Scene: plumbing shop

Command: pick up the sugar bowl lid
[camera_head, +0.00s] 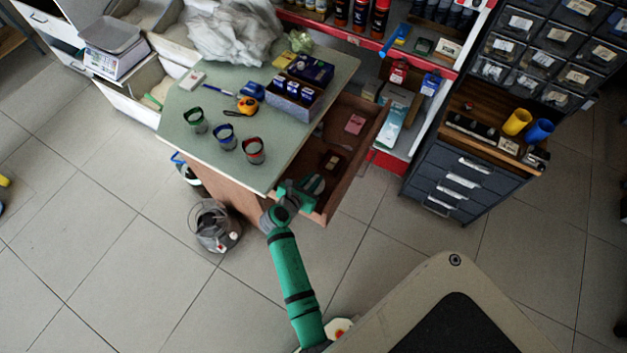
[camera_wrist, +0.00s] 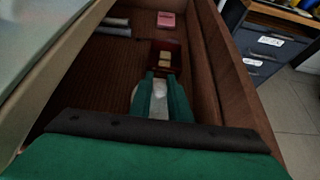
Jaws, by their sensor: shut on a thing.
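My gripper (camera_wrist: 163,82) is inside the open wooden drawer (camera_wrist: 234,75), its two green fingers close together. A pale grey-white piece (camera_wrist: 158,101), which looks like the sugar bowl lid, sits between the fingers. Its full shape is hidden by the fingers and the wrist. In the head view my gripper (camera_head: 313,184) is over the near end of the drawer (camera_head: 366,140), and the lid cannot be made out there. I cannot tell whether the lid touches the drawer floor.
A small dark red box with beige blocks (camera_wrist: 165,60) lies just beyond the fingertips. A pink block (camera_wrist: 166,20) and grey rods (camera_wrist: 112,26) lie deeper in the drawer. The green tabletop (camera_head: 205,150) overhangs on the left, bearing several cups.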

